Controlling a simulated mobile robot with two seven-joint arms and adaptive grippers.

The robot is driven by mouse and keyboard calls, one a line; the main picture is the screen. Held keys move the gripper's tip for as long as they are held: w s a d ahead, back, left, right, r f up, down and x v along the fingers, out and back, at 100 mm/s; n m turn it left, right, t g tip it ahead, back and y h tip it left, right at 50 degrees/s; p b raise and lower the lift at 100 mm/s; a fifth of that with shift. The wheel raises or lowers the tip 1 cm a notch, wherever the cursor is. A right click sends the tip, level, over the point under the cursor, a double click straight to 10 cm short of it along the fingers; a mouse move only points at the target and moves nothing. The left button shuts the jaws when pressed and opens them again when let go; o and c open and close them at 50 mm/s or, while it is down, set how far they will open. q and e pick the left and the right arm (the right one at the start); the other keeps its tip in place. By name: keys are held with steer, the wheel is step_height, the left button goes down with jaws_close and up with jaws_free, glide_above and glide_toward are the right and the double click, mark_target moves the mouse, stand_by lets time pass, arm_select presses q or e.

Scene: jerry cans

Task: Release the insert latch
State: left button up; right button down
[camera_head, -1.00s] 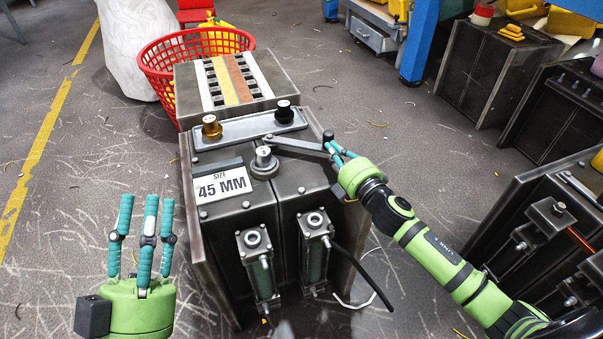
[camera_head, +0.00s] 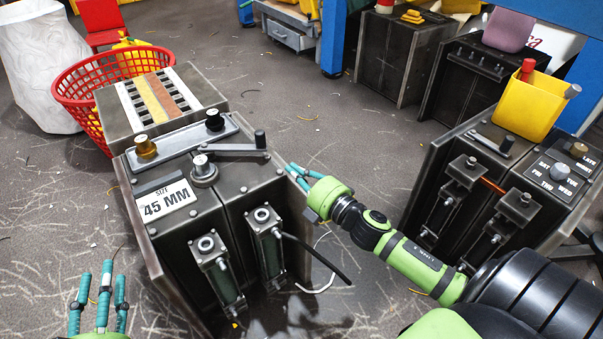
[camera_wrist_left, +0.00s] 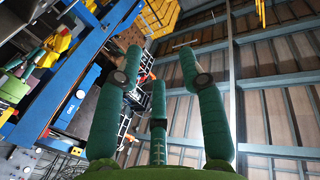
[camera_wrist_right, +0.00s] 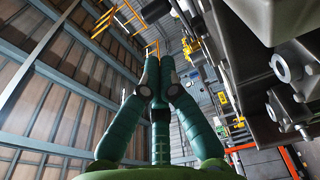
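The dark metal machine labelled "45 MM" (camera_head: 165,200) stands left of centre in the head view. On its top, a grey lever arm (camera_head: 232,151) runs from near a round silver post (camera_head: 203,170) to an upright black knob (camera_head: 260,139), which looks like the insert latch. My right gripper (camera_head: 293,170) is beside the machine's right edge, apart from and to the lower right of the knob. Its fingers converge in the right wrist view (camera_wrist_right: 159,62), shut and empty. My left gripper (camera_head: 98,270) is open and empty at the lower left, fingers spread in the left wrist view (camera_wrist_left: 160,70).
An insert with coloured strips (camera_head: 160,95) sits at the machine's back, with brass (camera_head: 146,147) and black (camera_head: 214,120) knobs before it. A black hose (camera_head: 318,260) sticks out at the front right. A red basket (camera_head: 75,95) stands behind left. Another machine (camera_head: 440,190) stands right.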

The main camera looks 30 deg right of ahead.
arm_select(q)
steer(key=shift+a+f+g, duration=0.15)
steer(key=shift+f+g, duration=0.15)
steer(key=shift+f, duration=0.45)
arm_select(e)
steer(key=shift+s+d, duration=0.35)
steer(key=shift+s, duration=0.4)
